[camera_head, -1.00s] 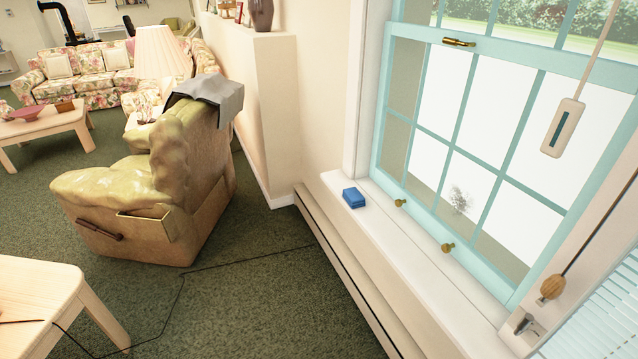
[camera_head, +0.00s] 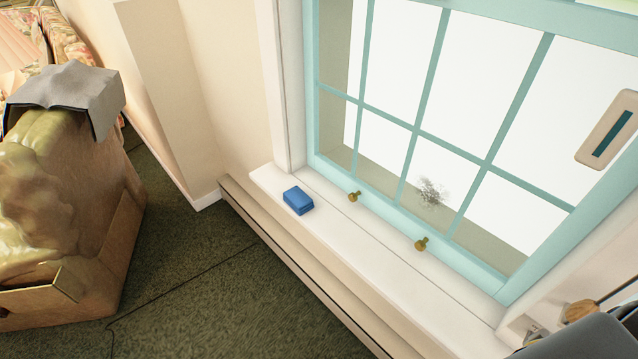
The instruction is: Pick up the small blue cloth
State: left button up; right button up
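The small blue cloth (camera_head: 298,200) looks like a compact, folded blue block. It lies on the white window sill (camera_head: 385,262), near the sill's far left end, and nothing touches it from above. A dark grey part at the bottom right corner looks like part of my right arm. Neither gripper's fingers show in the head view.
A teal-framed window (camera_head: 410,130) with brass knobs (camera_head: 421,243) rises behind the sill. A ledge runs along the wall below it. A recliner (camera_head: 70,220) with a grey cloth (camera_head: 68,92) over its back stands at left. Carpet (camera_head: 215,300) between is clear except for a thin cord.

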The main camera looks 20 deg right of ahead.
aim_at(298, 201)
jog(key=z, duration=0.55)
jog(key=i, duration=0.85)
jog(key=z, duration=0.55)
